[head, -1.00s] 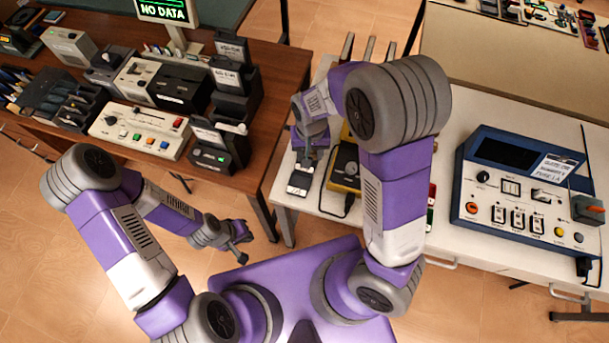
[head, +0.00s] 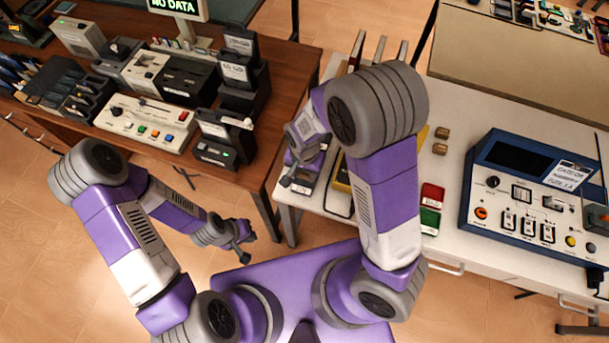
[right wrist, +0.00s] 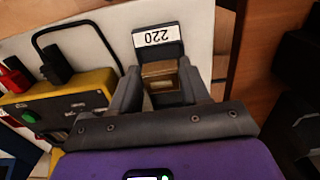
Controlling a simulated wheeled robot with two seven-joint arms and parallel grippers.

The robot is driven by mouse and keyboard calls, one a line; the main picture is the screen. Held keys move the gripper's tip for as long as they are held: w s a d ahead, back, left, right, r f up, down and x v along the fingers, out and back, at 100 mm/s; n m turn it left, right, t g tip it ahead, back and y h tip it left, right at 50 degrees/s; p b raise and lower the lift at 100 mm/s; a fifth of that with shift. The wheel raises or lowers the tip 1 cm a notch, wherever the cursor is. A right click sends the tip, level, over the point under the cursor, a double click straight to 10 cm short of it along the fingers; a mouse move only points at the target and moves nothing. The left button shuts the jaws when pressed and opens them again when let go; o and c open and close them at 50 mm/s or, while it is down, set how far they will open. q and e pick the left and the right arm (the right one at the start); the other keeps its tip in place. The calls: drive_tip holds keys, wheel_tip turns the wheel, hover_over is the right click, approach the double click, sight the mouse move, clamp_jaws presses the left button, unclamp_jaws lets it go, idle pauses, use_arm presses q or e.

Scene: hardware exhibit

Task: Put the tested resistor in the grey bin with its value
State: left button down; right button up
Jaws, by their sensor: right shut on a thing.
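The tested resistor (right wrist: 160,78) is a small tan-brown block between the two fingers of my right gripper (right wrist: 160,88) in the right wrist view. That gripper is shut on it. Just beyond it is a dark grey bin with a "220" label (right wrist: 157,37), upside down in this view. I cannot tell whether the block is above the bin or inside it. In the head view my right gripper (head: 289,180) is low over the left end of the white table, and the block is hidden. My left gripper (head: 243,251) hangs over the floor, away from the tables; its jaw opening is unclear.
A yellow meter (right wrist: 75,100) with a black cable stands beside the bin. A blue tester (head: 520,190) stands at right. A brown desk (head: 292,75) holds equipment at left.

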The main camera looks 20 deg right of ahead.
sight(304, 174)
wheel_tip(304, 174, down, 2)
drive_tip(key=shift+f, duration=0.15)
drive_tip(key=shift+f+b, duration=0.6)
drive_tip(key=o, duration=1.1)
wheel_tip(304, 174, up, 13)
drive_tip(key=p, duration=0.4)
drive_tip(key=shift+r, duration=0.15)
